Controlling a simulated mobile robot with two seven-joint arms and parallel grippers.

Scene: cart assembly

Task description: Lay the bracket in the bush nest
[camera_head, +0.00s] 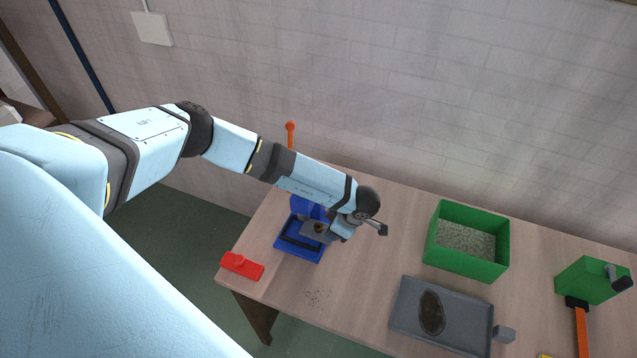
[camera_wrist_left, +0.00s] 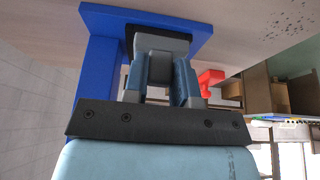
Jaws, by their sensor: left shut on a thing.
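The grey bracket (camera_head: 311,232) is over the base of a blue press-like stand (camera_head: 301,251) on the table. A small brownish round spot shows on or beside it. My left gripper (camera_head: 331,231) is shut on the bracket, just right of the blue column. In the left wrist view the fingers (camera_wrist_left: 160,75) point at the blue base plate (camera_wrist_left: 185,22), with a grey piece between them. A dark patch lies on the plate behind the fingers. The bush nest is mostly hidden; I cannot tell whether the bracket touches it. My right gripper is not in view.
An orange-knobbed lever (camera_head: 290,134) rises behind the stand. A red block (camera_head: 242,266) lies at the table's left edge. A green bin of grey pieces (camera_head: 438,258), a grey tray (camera_head: 400,318) with a dark oval and a green device (camera_head: 583,283) stand to the right.

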